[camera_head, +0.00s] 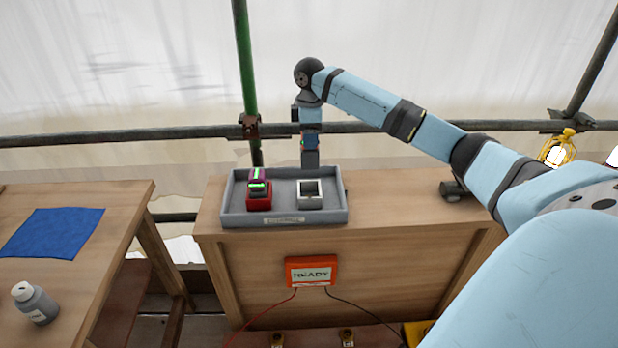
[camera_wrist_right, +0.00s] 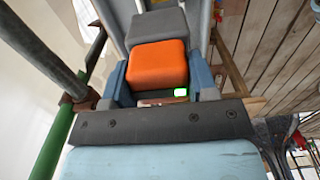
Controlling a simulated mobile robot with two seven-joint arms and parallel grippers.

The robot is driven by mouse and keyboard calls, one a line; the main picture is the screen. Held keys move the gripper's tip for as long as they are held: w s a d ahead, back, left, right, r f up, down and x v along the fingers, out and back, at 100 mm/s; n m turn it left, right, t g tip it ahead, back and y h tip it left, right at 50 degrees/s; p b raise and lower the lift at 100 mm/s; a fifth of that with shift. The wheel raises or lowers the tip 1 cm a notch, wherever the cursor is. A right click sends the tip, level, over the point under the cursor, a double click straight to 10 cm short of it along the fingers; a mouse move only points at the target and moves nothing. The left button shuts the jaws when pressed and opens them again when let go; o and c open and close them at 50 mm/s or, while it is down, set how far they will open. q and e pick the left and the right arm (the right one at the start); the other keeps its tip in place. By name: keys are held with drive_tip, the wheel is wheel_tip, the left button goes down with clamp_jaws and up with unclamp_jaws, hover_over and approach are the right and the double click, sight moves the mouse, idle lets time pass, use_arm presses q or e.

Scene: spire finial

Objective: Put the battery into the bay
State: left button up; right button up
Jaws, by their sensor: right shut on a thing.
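My right gripper (camera_head: 310,145) is above the back edge of the grey tray (camera_head: 240,215), pointing down. In the right wrist view its blue fingers are shut on an orange and grey block (camera_wrist_right: 158,64), which looks like the battery, with a small green light near it. The block's dark grey end (camera_head: 310,159) hangs down in the head view. A pale square frame with a dark opening, which looks like the bay (camera_head: 311,203), sits in the tray, in front of and below the held block and apart from it. My left gripper is not in view.
A red block (camera_head: 259,199) with a magenta, green-lit piece (camera_head: 257,175) on it stands left of the frame. A pole (camera_head: 246,70) rises behind. A left table holds a blue cloth (camera_head: 52,233) and a bottle (camera_head: 36,304).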

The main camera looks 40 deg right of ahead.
wheel_tip(320, 180, down, 13)
drive_tip(key=shift+f, duration=0.2)
idle(0.3)
drive_tip(key=o, duration=1.1)
drive_tip(key=shift+f, duration=0.1)
drive_tip(key=shift+c, duration=0.2)
